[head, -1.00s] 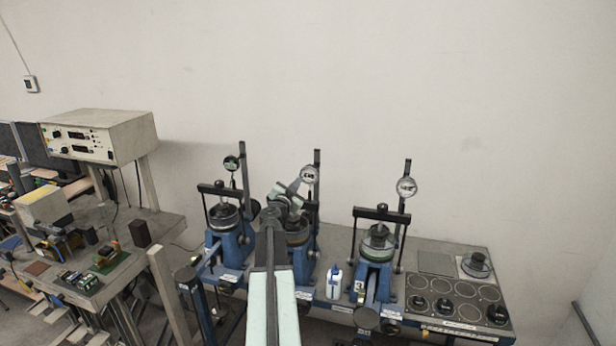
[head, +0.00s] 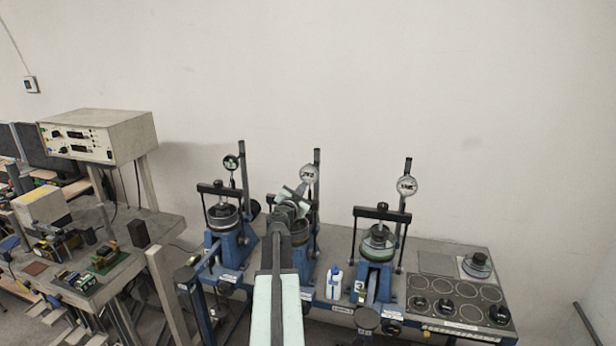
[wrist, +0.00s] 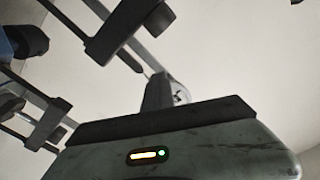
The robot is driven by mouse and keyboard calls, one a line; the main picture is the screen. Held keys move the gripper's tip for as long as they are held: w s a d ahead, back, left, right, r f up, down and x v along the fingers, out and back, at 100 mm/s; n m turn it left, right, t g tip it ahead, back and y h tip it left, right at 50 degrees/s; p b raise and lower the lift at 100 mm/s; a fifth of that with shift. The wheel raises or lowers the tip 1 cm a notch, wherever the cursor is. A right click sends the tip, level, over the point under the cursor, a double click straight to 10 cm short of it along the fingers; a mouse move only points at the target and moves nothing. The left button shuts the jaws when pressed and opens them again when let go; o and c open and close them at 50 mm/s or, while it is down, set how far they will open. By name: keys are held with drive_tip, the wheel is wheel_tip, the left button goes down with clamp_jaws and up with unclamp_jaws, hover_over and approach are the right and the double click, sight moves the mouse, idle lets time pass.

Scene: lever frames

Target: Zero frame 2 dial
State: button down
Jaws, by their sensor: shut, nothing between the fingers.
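The middle lever frame (head: 312,240) is blue and stands between two similar frames. Its round pale dial (head: 309,174) sits on a dark upright post; its digits are too small to read surely. My gripper (head: 300,190) is shut and empty, just below and left of that dial. My arm hides much of the middle frame. In the wrist view, the shut fingers (wrist: 160,90) point up toward a round dial (wrist: 180,94), partly hidden behind them. I cannot tell whether they touch it.
The right frame (head: 376,270) has a pale dial (head: 407,186). A white bottle (head: 334,282) stands between the middle and right frames. A frame crossbar (wrist: 120,30) is close in the wrist view.

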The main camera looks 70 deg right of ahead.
drive_tip(key=shift+s+f, duration=0.15)
drive_tip(key=shift+s, duration=0.45)
drive_tip(key=shift+d, duration=0.1)
drive_tip(key=shift+f, duration=0.1)
drive_tip(key=shift+f+b, duration=0.3)
drive_tip(key=shift+b, duration=0.25)
drive_tip(key=a, duration=0.6)
drive_tip(key=shift+s, duration=0.2)
